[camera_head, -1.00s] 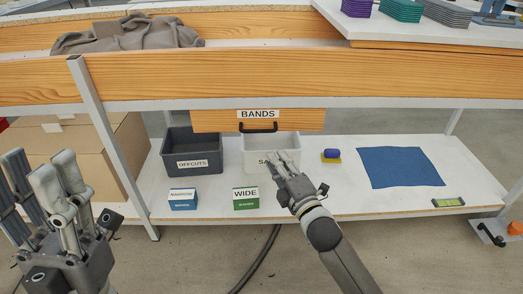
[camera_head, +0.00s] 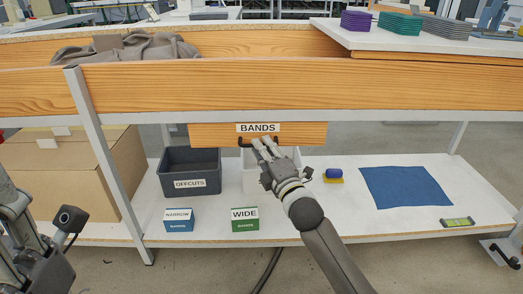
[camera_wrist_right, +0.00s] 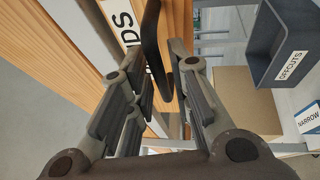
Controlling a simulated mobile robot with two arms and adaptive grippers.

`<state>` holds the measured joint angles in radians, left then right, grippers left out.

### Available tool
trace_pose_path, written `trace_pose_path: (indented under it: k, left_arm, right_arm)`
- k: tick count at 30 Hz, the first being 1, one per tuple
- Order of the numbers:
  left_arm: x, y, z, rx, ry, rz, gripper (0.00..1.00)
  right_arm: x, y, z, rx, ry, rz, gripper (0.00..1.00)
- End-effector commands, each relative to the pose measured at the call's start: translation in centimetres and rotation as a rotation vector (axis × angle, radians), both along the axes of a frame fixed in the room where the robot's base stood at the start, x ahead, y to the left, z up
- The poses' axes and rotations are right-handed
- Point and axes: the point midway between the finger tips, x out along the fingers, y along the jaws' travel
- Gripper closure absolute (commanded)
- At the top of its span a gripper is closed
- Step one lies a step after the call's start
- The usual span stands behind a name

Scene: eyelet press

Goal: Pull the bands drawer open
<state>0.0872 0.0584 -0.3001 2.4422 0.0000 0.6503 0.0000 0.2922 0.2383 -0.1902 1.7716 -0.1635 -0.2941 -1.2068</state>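The bands drawer (camera_head: 210,133) has a wooden front with a white BANDS label, under the bench's upper board. Its dark bar handle (camera_head: 243,142) is partly hidden by my right gripper (camera_head: 265,147). In the right wrist view the handle (camera_wrist_right: 152,40) runs between the two sets of fingers of that gripper (camera_wrist_right: 160,70). The fingers are spread, with a gap visible beside the bar. My left gripper (camera_head: 45,235) is at the lower left edge, cut off by the frame, away from the drawer. Its fingertips are not clearly shown.
Below the drawer, a dark OFFCUTS bin (camera_head: 190,173) and a pale bin (camera_head: 252,180) stand on the lower shelf (camera_head: 320,215). NARROW (camera_head: 179,220) and WIDE (camera_head: 245,220) boxes sit in front. A blue cloth (camera_head: 405,187) lies to the right. A bench leg (camera_head: 105,160) stands at left.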

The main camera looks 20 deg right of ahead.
Motion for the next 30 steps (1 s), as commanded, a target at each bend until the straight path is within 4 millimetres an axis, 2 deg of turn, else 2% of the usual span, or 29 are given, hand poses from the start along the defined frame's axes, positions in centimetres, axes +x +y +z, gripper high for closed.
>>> trace_pose_path:
  k: [6, 15, 20, 30]
  left_arm:
    - [-0.17, -0.05, 0.20, 0.001, -0.017, 0.001, 0.60]
    - [-0.19, -0.08, 0.32, 0.002, -0.017, 0.001, 0.60]
    - [-0.19, -0.08, 0.32, 0.002, -0.017, 0.001, 0.60]
    - [-0.21, -0.07, 0.33, 0.002, -0.018, 0.001, 0.60]
  right_arm:
    - [1.26, 0.18, 0.17, 0.001, 0.000, 0.000, 0.81]
    - [1.38, 0.19, 0.26, 0.001, 0.000, 0.001, 0.81]
    - [1.37, 0.19, 0.26, 0.001, 0.000, 0.000, 1.00]
    - [1.36, 0.17, 0.22, 0.000, 0.001, 0.000, 1.00]
